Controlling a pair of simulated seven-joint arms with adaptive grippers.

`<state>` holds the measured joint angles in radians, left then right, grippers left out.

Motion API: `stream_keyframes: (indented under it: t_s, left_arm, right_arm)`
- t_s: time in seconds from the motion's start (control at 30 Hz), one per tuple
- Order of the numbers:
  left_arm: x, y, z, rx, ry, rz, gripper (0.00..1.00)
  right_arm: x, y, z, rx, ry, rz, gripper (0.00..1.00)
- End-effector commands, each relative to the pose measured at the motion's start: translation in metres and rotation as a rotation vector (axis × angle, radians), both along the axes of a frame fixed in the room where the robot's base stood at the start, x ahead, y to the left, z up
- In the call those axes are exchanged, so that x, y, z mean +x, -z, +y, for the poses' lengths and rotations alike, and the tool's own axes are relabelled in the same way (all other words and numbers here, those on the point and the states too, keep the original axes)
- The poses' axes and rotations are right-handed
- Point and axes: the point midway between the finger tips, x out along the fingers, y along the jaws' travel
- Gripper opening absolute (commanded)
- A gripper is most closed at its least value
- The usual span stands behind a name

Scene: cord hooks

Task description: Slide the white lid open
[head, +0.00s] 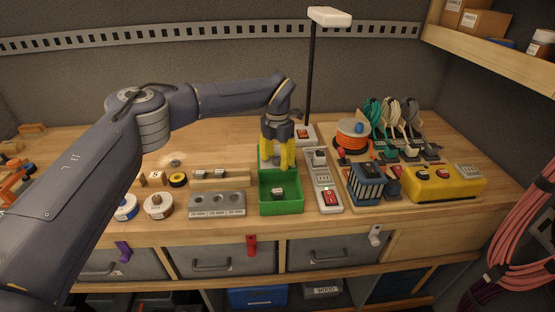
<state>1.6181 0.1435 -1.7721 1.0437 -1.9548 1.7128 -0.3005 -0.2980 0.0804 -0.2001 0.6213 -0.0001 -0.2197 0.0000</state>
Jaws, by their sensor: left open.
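My left gripper (278,165), with yellow fingers, points down at the back edge of a green bin (281,207). Its fingers are apart, and I see nothing held between them. A small pale block with a dark top (278,193) lies in the bin. I cannot clearly make out which thing is the white lid. A light grey strip (325,180) with a red switch stands just right of the bin and the gripper. My right gripper does not show.
A grey block with round holes (217,204) and white-and-coloured spools (158,206) are left of the bin. A blue striped box (367,182), an orange cord reel (352,135) and a yellow box (445,183) stand right. A lamp (311,70) rises behind. The bench's back left is mostly clear.

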Motion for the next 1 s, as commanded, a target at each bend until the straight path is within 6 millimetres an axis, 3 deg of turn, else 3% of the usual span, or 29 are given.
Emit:
stream_keyframes:
  t_s: [0.27,0.7,1.0]
  left_arm:
    - [0.000,-0.007,0.000,0.000,0.000,-0.001,0.50]
    - [0.001,-0.078,0.000,0.001,0.000,-0.004,0.50]
    - [0.000,-0.112,0.001,0.001,0.000,-0.002,0.50]
  right_arm:
    - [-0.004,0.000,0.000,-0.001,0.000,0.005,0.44]
    - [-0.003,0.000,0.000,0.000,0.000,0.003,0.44]
    - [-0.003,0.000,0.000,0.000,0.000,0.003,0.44]
